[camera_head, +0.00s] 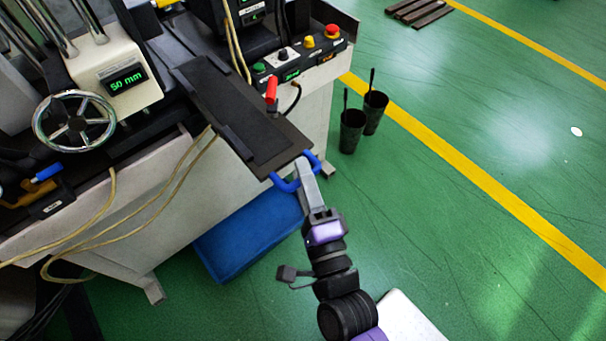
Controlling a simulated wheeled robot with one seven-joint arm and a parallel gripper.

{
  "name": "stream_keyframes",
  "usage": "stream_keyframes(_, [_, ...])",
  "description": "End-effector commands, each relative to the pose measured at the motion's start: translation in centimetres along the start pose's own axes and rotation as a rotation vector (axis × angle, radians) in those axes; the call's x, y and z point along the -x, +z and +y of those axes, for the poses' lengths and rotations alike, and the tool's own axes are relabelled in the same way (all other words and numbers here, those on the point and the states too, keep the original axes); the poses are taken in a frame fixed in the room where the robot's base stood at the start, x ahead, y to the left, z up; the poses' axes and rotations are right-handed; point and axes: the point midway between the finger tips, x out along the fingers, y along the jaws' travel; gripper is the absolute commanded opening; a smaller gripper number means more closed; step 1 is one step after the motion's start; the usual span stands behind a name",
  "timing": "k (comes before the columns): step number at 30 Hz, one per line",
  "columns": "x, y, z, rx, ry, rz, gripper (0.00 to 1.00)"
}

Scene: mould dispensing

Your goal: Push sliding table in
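The sliding table (243,115) is a long dark plate that juts out from the machine toward my arm. A blue handle (283,185) is fixed to its near end. My gripper (304,166) is at this handle, its fingers overlapping the handle's middle. The fingertips are small and seen from behind, so I cannot tell whether they are closed on the handle or only touch it.
A handwheel (74,121) and a "50 mm" display (124,78) are at left. A blue bin (246,237) lies below. Two black cups (352,131) stand on the green floor.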

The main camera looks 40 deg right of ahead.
Motion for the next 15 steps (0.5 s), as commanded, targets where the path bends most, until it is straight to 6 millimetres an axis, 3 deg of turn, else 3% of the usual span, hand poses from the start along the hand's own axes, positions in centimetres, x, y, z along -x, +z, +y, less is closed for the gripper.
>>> stream_keyframes(1, [0.02, 0.01, 0.01, 0.0, 0.0, 0.0, 0.34])
stream_keyframes(6, [0.03, 0.01, 0.0, 0.0, 0.0, 0.0, 0.01])
stream_keyframes(15, [0.05, 0.01, 0.02, 0.0, 0.001, 0.0, 0.0])
